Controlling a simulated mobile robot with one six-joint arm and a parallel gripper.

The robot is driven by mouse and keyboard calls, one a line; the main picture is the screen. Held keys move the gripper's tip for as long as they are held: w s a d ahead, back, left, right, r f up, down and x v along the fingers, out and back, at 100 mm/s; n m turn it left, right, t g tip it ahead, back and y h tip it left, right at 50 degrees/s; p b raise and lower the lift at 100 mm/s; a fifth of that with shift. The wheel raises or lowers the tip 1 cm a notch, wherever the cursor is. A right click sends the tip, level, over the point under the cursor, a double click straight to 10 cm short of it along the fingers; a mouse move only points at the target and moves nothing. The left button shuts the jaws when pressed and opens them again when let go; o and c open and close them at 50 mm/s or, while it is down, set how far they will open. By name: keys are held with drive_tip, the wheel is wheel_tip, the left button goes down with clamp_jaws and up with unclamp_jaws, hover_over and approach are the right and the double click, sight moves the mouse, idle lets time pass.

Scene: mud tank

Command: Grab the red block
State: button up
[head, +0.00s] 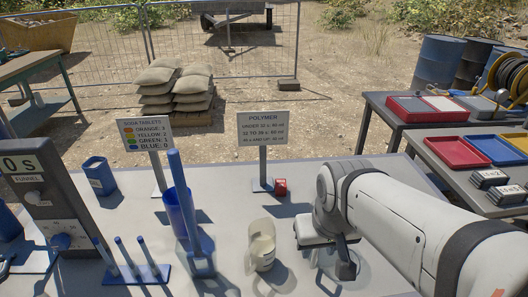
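A small red block (280,186) sits on the grey table (215,285), at the foot of the POLYMER sign (264,140) and just right of its stand. My arm comes in from the right edge. My gripper (345,266) is over the table, nearer to me and to the right of the red block, clearly apart from it. The wrist hides most of the gripper, so I cannot tell whether its fingers are open. Nothing is visibly held.
A jug with pale contents (262,248) stands just left of my gripper. Further left are a blue cylinder (181,212), a tall blue-handled tool (180,190), a rack with blue rods (135,272) and the SODA TABLETS sign (145,133). Trays (456,152) lie on the right table.

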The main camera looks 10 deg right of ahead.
drive_tip(key=shift+o, duration=0.8)
drive_tip(key=shift+d, duration=0.1)
drive_tip(key=o, duration=0.4)
drive_tip(key=w, duration=1)
drive_tip(key=shift+w+a+f+m+b, duration=0.2)
drive_tip(key=shift+w+a+m+b, duration=0.15)
drive_tip(key=shift+a+b, duration=0.1)
drive_tip(key=t+b, duration=0.1)
drive_tip(key=t, duration=0.1)
approach(281, 186)
wheel_tip(281, 186, down, 2)
drive_tip(key=shift+m, duration=0.25)
drive_tip(key=shift+w+x, duration=0.15)
drive_tip(key=shift+x, duration=1.85)
drive_tip(key=shift+w+x, duration=0.1)
drive_tip(key=shift+x, duration=1.95)
